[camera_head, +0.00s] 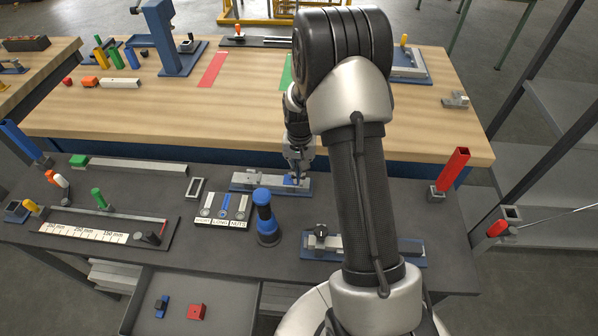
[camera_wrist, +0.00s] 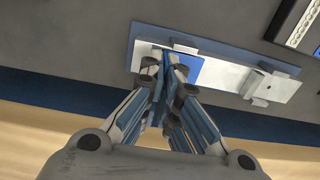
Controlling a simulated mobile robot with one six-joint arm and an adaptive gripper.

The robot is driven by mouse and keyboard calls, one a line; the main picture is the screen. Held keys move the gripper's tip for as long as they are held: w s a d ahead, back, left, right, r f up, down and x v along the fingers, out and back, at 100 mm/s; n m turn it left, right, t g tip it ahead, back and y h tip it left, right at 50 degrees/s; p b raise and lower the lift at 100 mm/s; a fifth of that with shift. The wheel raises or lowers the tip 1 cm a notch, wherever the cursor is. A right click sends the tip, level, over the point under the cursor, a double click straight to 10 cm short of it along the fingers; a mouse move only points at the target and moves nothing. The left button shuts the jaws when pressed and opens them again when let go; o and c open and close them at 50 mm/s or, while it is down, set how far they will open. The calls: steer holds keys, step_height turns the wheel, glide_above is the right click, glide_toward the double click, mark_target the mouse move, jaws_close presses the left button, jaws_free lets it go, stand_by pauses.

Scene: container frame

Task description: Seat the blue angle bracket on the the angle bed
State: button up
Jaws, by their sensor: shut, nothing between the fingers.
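A blue angle bracket (camera_head: 290,181) lies on a light metal bed (camera_head: 258,182) with a blue base, on the dark bench beyond the blue-and-black cylinder. In the wrist view the blue bracket (camera_wrist: 186,69) shows as a blue patch on the pale bed (camera_wrist: 222,77), between small raised blocks. My gripper (camera_head: 297,177) points down at the bracket's end of this bed. In the wrist view my gripper (camera_wrist: 164,64) has its fingers together and empty, overlapping the bracket's edge in the picture. The fingers hide part of the bracket, so its exact seating cannot be told.
A blue-and-black cylinder (camera_head: 265,218) stands in front of the bed. A labelled tray (camera_head: 223,209) lies to its left. Another metal fixture (camera_head: 378,247) is partly behind my arm. A red upright block (camera_head: 452,172) stands at right. The wooden table (camera_head: 200,120) rises behind.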

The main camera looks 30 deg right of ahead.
steer(key=o, duration=0.6)
steer(key=o, duration=0.6)
steer(key=shift+r, duration=0.15)
steer(key=shift+r+p, duration=2.4)
steer(key=shift+r, duration=1)
